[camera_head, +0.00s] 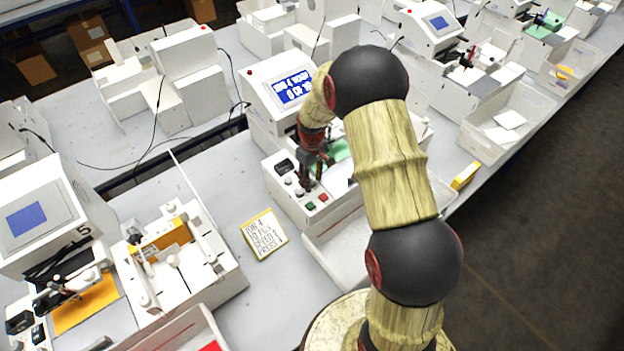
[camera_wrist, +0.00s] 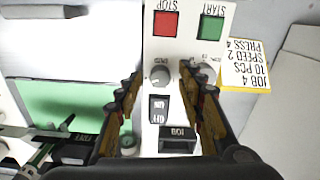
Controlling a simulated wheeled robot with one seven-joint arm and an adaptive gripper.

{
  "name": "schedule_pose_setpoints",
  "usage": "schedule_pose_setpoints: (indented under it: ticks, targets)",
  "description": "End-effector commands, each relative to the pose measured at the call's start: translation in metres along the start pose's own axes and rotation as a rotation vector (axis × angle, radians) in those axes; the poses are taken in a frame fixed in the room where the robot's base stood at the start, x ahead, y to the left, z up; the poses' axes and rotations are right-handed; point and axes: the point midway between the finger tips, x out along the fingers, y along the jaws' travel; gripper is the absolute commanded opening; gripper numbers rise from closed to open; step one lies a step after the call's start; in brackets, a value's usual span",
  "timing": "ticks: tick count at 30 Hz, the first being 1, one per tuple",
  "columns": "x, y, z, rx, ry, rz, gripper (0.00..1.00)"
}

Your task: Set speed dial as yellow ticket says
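The yellow ticket (camera_head: 264,235) lies on the table left of the control panel; it reads job 4, 10 pcs, speed 2, press 4. It also shows upside down in the wrist view (camera_wrist: 244,62). My gripper (camera_head: 313,186) is over the panel. In the wrist view my gripper (camera_wrist: 160,76) is open, its fingers on either side of a grey dial (camera_wrist: 159,75); contact cannot be told. This dial's small label and setting are too blurred to read. A second dial (camera_wrist: 206,72) sits beside it, partly behind the right finger.
The panel has a red stop button (camera_wrist: 166,23), a green start button (camera_wrist: 210,27), an off/on switch (camera_wrist: 158,108) and a job window (camera_wrist: 178,143). The plotter's blue screen (camera_head: 293,89) stands behind. A white tray (camera_head: 330,250) is in front. Other machines crowd the tables.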

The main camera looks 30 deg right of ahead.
Motion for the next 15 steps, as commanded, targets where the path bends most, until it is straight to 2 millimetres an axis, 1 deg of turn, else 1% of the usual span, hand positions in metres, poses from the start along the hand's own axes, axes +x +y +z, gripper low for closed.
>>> schedule_pose_setpoints:
  ticks: [3, 10, 15]
  targets:
    - [0.0048, -0.0002, 0.0004, 0.0, -0.001, -0.001, 0.39]
    - [0.0051, -0.0002, 0.0004, 0.0, -0.001, 0.0, 0.39]
    - [0.0049, -0.0002, 0.0003, 0.001, -0.001, 0.0, 0.29]
